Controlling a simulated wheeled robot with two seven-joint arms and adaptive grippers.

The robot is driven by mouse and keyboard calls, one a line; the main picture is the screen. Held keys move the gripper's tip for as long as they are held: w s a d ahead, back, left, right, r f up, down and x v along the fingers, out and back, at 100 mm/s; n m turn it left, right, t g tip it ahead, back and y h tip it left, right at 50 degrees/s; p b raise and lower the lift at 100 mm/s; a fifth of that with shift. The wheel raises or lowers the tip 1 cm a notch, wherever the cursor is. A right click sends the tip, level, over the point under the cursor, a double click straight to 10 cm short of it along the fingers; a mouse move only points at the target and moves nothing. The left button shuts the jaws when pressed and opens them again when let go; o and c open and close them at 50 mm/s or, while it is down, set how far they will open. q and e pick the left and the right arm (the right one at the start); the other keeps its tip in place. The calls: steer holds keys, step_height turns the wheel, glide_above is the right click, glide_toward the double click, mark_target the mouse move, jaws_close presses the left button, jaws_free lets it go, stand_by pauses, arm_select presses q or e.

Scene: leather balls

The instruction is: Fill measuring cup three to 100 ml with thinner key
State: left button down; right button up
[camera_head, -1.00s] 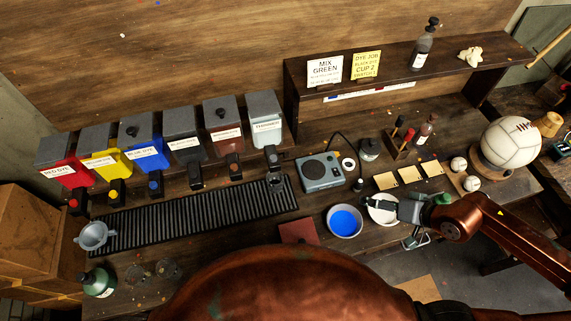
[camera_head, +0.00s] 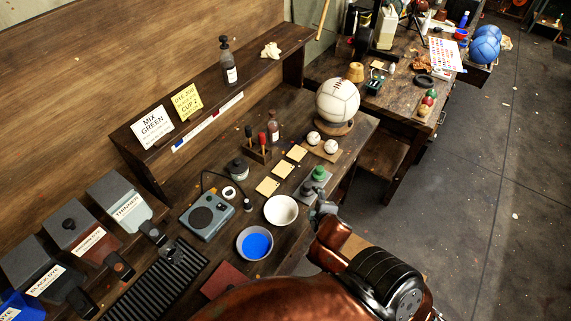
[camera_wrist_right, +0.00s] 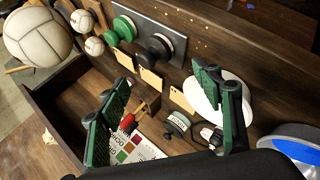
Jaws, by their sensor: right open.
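The thinner dispenser (camera_head: 127,208) is a grey-lidded box with a white label, at the left in the head view. Its dark key (camera_head: 152,233) sticks out at the front. What looks like a clear measuring cup (camera_head: 173,252) stands below it on the drip grate; its number and level cannot be read. My right gripper (camera_head: 318,205) is at the bench's front edge, well right of the dispenser, by a grey plate with green and dark knobs (camera_head: 318,174). In the right wrist view its green-padded fingers (camera_wrist_right: 165,110) are apart with nothing held. My left gripper is not in view.
A grey scale (camera_head: 207,217), a bowl of blue liquid (camera_head: 255,244) and a white bowl (camera_head: 281,210) lie between my right gripper and the dispenser. A large white ball (camera_head: 338,100) stands farther right. The black drip grate (camera_head: 150,290) runs along the lower left.

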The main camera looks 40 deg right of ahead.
steer(key=s+a+f+m+g+y, duration=0.4)
steer(key=s+a+f+m, duration=0.25)
steer(key=a+f, duration=0.35)
steer(key=s+a+f+g+y+b, duration=0.1)
steer(key=a+f, duration=0.1)
steer(key=f, duration=1.1)
steer(key=s+a+f+b, duration=0.1)
steer(key=a+f, duration=0.1)
steer(key=f, duration=1.1)
steer(key=s+f+g+b, duration=0.1)
steer(key=s+f, duration=0.2)
steer(key=f, duration=0.4)
steer(key=s+f, duration=0.3)
steer(key=f, duration=0.4)
steer(key=s+f+g+b, duration=0.1)
steer(key=s+f+b, duration=0.1)
steer(key=s+f, duration=1)
steer(key=s, duration=0.3)
steer(key=shift+s+a+n, duration=0.1)
steer(key=shift+n, duration=0.15)
steer(key=shift+c, duration=0.2)
